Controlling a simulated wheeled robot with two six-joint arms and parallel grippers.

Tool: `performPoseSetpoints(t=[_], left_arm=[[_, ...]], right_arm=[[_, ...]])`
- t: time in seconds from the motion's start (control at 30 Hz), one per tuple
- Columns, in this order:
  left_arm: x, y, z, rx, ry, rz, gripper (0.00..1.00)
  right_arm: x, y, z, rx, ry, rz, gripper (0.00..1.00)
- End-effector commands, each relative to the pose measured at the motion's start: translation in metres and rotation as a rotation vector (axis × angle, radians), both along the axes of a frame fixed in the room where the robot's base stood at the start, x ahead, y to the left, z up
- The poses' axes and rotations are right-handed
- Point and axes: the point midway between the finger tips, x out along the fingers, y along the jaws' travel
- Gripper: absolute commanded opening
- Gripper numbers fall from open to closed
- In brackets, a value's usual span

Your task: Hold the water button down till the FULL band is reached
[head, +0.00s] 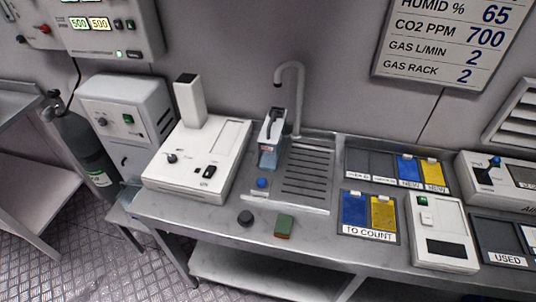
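A round blue button (262,183) sits at the front left of the grey drain tray (306,172) on the bench. I take it to be the water button, but no label on it can be read. A small upright container (269,157), pale blue and see-through low down with a white and dark upper part, stands at the tray's back left. A grey gooseneck tap (299,95) rises behind it. No FULL band or water level can be made out at this size. Neither of my grippers shows in the head view, and nothing touches the button.
A white instrument (190,165) stands left of the tray. A black knob (245,218) and a green and brown block (284,226) lie at the front edge. Right are a TO COUNT holder (370,234) with blue and yellow pieces and a white device (424,216). A gas cylinder (82,140) stands left.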

Motion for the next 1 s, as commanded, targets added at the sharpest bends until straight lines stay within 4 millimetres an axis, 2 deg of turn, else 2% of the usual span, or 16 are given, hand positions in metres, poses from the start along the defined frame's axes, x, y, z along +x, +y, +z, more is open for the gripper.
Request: performPoseSetpoints(t=[0.07,0.5,1.0], left_arm=[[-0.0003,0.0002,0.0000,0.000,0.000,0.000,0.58],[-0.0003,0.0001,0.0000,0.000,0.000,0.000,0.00],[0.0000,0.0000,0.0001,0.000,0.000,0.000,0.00]], right_arm=[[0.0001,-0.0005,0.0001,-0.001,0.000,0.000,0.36],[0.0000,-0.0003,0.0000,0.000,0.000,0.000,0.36],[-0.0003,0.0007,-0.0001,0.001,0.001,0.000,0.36]])
